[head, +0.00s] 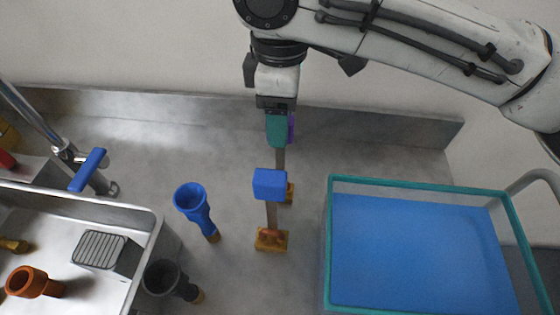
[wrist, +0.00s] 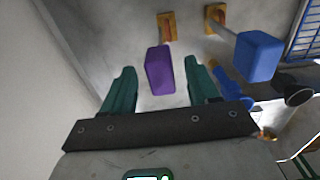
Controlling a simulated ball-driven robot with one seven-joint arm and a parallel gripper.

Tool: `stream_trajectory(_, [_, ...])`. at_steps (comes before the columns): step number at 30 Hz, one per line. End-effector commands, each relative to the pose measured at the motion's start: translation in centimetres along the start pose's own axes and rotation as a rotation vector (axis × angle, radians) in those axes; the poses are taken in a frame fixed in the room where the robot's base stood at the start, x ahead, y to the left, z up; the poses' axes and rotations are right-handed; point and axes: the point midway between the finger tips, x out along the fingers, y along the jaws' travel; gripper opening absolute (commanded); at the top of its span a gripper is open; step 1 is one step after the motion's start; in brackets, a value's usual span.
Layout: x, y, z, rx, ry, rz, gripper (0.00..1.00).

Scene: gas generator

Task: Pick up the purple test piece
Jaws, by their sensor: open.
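The purple test piece (wrist: 159,70) is a small block, seen in the wrist view between the tips of my gripper. In the head view only a narrow strip of the purple test piece (head: 291,128) shows behind a teal finger. My gripper (head: 278,138) points down over the back of the counter. Its two teal fingers are open, one on either side of the purple piece, with a gap visible to each side in the wrist view. A thin post leads down from the piece toward an orange base (wrist: 167,27).
A blue block (head: 269,184) on a post with an orange base stands in front of my gripper. A metal sink (head: 157,222) is at left, a teal-rimmed blue tray (head: 328,245) at right.

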Motion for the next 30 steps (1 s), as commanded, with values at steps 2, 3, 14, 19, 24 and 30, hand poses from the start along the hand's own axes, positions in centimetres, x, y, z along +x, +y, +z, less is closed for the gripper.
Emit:
stream_trajectory(2, [1.2,0.0,0.0,0.001,-0.001,0.000,0.60])
stream_trajectory(3, [1.7,0.0,0.0,0.001,-0.002,0.000,0.60])
stream_trajectory(14, [2.7,-0.1,0.0,0.000,0.000,0.000,0.60])
stream_trajectory(19, [2.7,-0.1,0.0,0.000,0.000,0.000,0.44])
stream_trajectory(24, [2.7,-0.1,0.0,0.000,0.000,0.000,0.28])
stream_trajectory(30, [2.7,-0.1,0.0,0.000,0.000,0.001,0.09])
